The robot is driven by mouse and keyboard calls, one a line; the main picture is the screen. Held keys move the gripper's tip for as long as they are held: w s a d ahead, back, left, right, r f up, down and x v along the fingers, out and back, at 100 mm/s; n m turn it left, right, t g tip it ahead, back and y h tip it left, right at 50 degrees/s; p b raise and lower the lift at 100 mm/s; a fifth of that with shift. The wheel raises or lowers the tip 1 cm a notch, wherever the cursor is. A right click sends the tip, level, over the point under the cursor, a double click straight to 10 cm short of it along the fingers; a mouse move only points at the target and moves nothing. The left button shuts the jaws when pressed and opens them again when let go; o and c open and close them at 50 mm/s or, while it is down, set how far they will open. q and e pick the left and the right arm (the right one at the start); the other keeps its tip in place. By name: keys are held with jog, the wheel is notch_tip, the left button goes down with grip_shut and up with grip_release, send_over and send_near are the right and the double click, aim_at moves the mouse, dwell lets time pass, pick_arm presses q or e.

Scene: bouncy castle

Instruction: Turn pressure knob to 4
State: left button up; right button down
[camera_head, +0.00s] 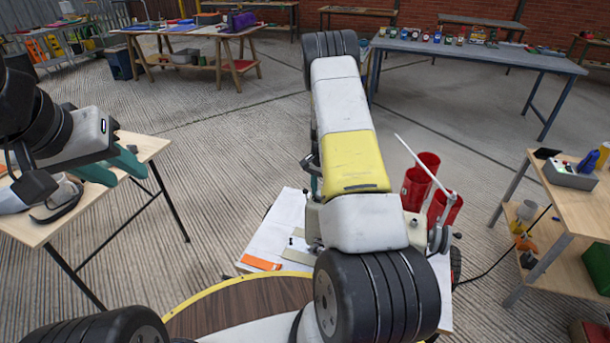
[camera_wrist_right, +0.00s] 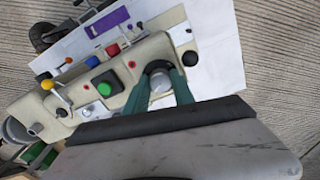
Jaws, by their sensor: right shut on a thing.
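The pressure knob is probably the pale grey round knob (camera_wrist_right: 158,82) in the right wrist view; no scale or number can be read. It sits at the end of a cream control panel (camera_wrist_right: 134,58). My right gripper (camera_wrist_right: 159,96) has its green fingers on either side of the knob, shut on it. In the head view my right arm hides this gripper and most of the machine (camera_head: 415,230). My left gripper (camera_head: 128,178) is beside the left wooden table's edge, its teal fingers apart with nothing seen between them.
The panel also has a green button (camera_wrist_right: 104,89), a red button (camera_wrist_right: 112,49), a black knob (camera_wrist_right: 189,58) and a yellow-tipped lever (camera_wrist_right: 48,85). Red cylinders (camera_head: 416,187) stand by the machine. A wooden shelf table (camera_head: 560,205) is at right.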

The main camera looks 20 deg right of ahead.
jog(key=shift+w+m, duration=0.1)
jog(key=shift+m, duration=0.2)
jog(key=c, duration=1.1)
grip_release()
jog(key=shift+o, duration=0.2)
jog(key=shift+r, duration=0.1)
notch_tip(320, 180, up, 8)
jog(key=shift+f, duration=0.2)
